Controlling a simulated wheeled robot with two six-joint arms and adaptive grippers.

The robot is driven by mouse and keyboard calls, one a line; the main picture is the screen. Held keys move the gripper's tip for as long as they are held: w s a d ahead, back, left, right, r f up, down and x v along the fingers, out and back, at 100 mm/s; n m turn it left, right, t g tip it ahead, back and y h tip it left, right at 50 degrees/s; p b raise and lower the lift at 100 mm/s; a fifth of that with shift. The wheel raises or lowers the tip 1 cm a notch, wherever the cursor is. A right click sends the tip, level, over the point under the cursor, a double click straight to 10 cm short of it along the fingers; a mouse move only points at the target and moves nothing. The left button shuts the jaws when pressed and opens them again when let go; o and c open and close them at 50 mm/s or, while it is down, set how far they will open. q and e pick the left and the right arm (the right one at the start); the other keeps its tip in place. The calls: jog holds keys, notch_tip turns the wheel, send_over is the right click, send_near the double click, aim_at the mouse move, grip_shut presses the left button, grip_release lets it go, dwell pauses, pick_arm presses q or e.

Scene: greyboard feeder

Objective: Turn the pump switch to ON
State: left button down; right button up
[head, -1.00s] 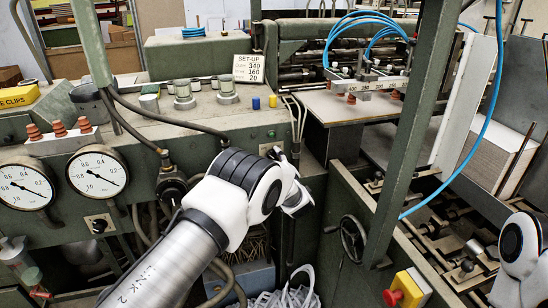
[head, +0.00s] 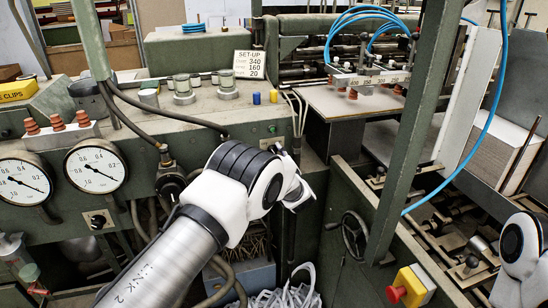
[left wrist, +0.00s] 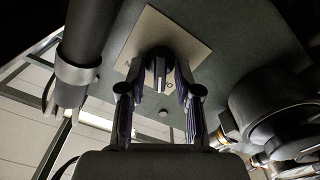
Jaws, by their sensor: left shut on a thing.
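In the left wrist view, the fingers of my left gripper (left wrist: 160,64) are closed on both sides of a dark knob (left wrist: 158,80), which I take to be the pump switch. The knob stands on a square beige plate (left wrist: 190,42) on a dark green panel. Its pointing direction and any ON mark cannot be read. My right gripper is not in view.
Two gauges (head: 97,166) and another small black switch on a plate (head: 98,220) are at the left. A red button on a yellow box (head: 410,287) and a handwheel (head: 354,235) are to the right. A dark pipe (left wrist: 88,40) runs close beside the gripper.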

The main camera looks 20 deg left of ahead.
pick_arm(q)
jog(key=shift+d+f+m+b, duration=0.15)
jog(key=shift+m+b, duration=0.15)
jog(key=shift+m, duration=2.25)
jog(key=shift+d+f+m+b, duration=0.1)
jog(key=shift+m+b, duration=0.15)
jog(key=shift+m, duration=2.25)
jog(key=shift+d+f+m+b, duration=0.15)
jog(key=shift+m+b, duration=0.15)
jog(key=shift+m, duration=2.25)
jog(key=shift+a, duration=0.1)
jog(key=c, duration=1.2)
grip_release()
jog(key=shift+r, duration=0.15)
